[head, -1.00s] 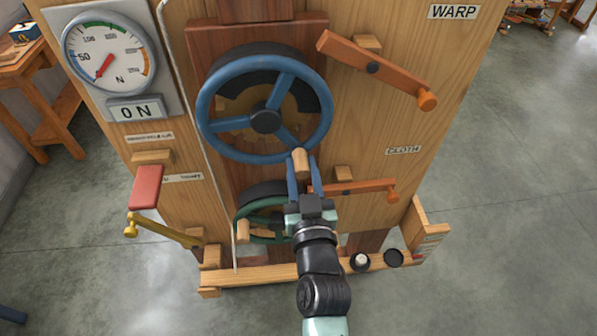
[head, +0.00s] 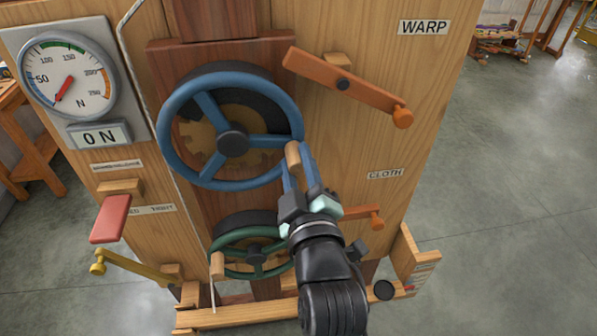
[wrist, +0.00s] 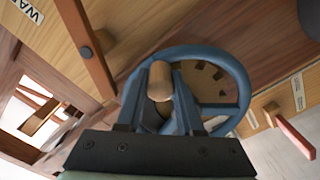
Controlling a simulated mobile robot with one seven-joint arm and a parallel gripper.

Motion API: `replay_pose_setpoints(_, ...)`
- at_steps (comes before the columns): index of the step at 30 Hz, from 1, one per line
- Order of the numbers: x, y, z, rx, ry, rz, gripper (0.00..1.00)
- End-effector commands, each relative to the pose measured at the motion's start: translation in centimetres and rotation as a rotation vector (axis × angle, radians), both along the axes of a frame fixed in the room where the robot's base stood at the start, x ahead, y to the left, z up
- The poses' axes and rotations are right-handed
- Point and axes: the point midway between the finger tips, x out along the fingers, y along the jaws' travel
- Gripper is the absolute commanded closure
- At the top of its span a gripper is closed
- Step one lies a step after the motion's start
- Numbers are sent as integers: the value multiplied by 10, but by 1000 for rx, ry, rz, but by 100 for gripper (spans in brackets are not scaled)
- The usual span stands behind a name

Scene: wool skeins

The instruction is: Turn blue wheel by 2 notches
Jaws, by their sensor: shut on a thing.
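The blue wheel (head: 212,80) stands upright on the wooden panel in the head view, with three spokes and a dark hub. A wooden handle (head: 292,156) sticks out from its rim at the lower right. My gripper (head: 301,170) is shut on this handle, one blue finger on each side. In the wrist view the wheel's rim (wrist: 240,80) lies behind my fingers, and the handle (wrist: 160,82) sits between the fingertips of my gripper (wrist: 160,88). My fingers hide part of the lower right rim.
A green wheel (head: 228,234) with its own handle is just below. Orange levers, marked WARP (head: 325,75) and CLOTH (head: 362,213), are on the right. A red pad (head: 111,218) and yellow lever (head: 135,266) are at lower left.

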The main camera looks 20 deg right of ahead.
Motion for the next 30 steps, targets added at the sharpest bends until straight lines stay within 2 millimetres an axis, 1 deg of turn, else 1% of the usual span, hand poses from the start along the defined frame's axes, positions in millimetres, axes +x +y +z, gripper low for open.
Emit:
replay_pose_setpoints(1,-1,-3,11,-26,-12,-7,100)
replay_pose_setpoints(4,-1,-2,14,-58,-3,-7,100)
replay_pose_setpoints(10,0,-1,18,-92,5,-7,100)
replay_pose_setpoints(22,0,0,18,-96,6,-6,100)
replay_pose_setpoints(23,0,0,18,-96,6,-6,62)
replay_pose_setpoints(27,0,0,17,-95,10,-4,37)
replay_pose_setpoints(28,0,0,16,-95,11,-4,34)
replay_pose_setpoints(30,0,1,15,-93,13,-2,34)
